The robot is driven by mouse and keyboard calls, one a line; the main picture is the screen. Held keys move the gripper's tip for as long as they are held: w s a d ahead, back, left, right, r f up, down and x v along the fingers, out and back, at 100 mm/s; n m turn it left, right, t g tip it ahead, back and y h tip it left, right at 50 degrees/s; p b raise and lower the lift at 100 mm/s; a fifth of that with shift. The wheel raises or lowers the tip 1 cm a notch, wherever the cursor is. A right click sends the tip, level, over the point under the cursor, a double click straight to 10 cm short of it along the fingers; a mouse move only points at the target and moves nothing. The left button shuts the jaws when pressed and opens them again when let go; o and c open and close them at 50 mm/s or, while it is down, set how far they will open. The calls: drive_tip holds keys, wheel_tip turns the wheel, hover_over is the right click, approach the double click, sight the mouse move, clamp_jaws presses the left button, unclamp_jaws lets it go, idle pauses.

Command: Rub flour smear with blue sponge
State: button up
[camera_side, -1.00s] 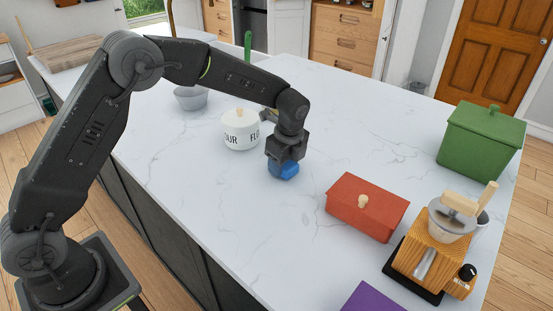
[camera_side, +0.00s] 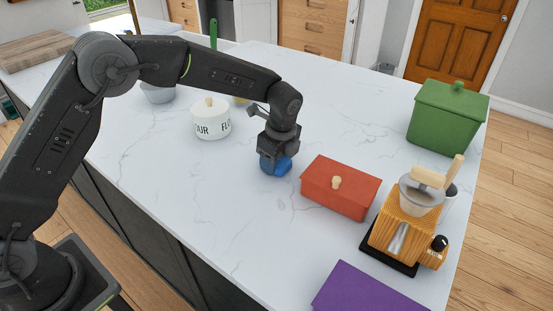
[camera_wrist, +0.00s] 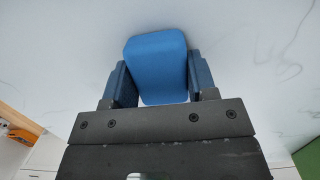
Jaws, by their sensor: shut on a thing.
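The blue sponge (camera_side: 275,167) is held at the lower end of my gripper (camera_side: 276,158), at or just above the white marble counter. Whether it touches the counter is hard to tell. In the wrist view the sponge (camera_wrist: 158,66) sits between the two fingers of my gripper (camera_wrist: 160,82), which are shut on its sides. I cannot make out a flour smear; the counter around the sponge looks white with grey veins, and the spot under the sponge is hidden.
A white flour pot (camera_side: 211,122) stands left of my gripper. A red lidded box (camera_side: 340,190) is close on the right. A wooden appliance (camera_side: 405,220), a green box (camera_side: 448,118) and a purple block (camera_side: 365,290) are farther off. The counter (camera_side: 190,185) in front is clear.

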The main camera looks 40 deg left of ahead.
sight(244, 152)
drive_tip(key=shift+a, duration=5.05)
wheel_tip(244, 152, up, 8)
drive_tip(key=shift+d, duration=0.15)
drive_tip(key=shift+s+r, duration=0.1)
